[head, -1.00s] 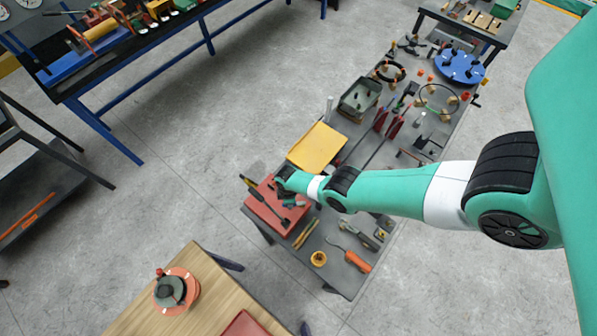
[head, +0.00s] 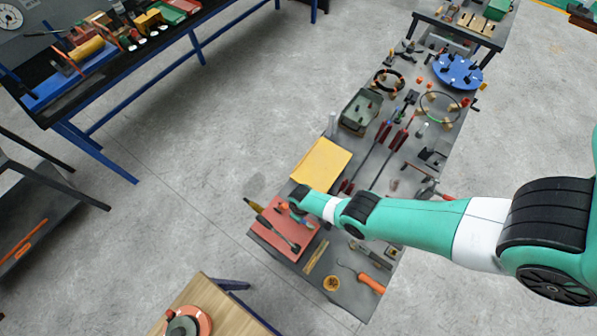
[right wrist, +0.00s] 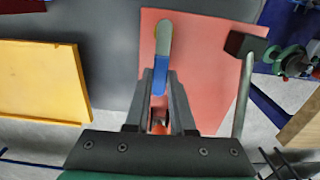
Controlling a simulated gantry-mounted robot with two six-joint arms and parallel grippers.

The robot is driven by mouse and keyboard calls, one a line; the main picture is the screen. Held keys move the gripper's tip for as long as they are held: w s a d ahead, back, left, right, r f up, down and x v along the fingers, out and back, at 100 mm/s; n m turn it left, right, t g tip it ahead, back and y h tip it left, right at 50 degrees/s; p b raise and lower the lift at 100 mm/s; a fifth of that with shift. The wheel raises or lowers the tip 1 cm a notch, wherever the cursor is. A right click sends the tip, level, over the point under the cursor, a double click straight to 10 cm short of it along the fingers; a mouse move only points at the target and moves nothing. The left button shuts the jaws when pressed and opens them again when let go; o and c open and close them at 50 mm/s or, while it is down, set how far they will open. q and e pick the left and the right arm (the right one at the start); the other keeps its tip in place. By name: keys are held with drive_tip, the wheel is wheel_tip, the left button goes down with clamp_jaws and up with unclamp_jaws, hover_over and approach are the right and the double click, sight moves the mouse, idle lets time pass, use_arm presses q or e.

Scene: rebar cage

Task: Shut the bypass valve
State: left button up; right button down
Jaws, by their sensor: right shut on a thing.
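A red board (head: 276,245) lies at the near left end of the grey workbench. My right gripper (head: 290,211) is over it, with its arm coming in from the right. In the right wrist view, my right gripper (right wrist: 159,98) has its fingers around a lever with a blue grip (right wrist: 161,75) and a yellowish-grey end (right wrist: 164,37), above the red board (right wrist: 200,60). It is shut on the blue grip. A small orange-red part (right wrist: 158,128) shows between the fingers. Whether this lever is the bypass valve is not marked. My left gripper is out of view.
A dark-headed tool (right wrist: 242,44) with a grey shaft lies along the board beside the lever. A wooden table (head: 228,300) stands nearby.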

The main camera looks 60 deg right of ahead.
drive_tip(key=shift+d, duration=0.1)
idle(0.3)
drive_tip(key=c, duration=0.8)
unclamp_jaws()
drive_tip(key=shift+o, duration=0.2)
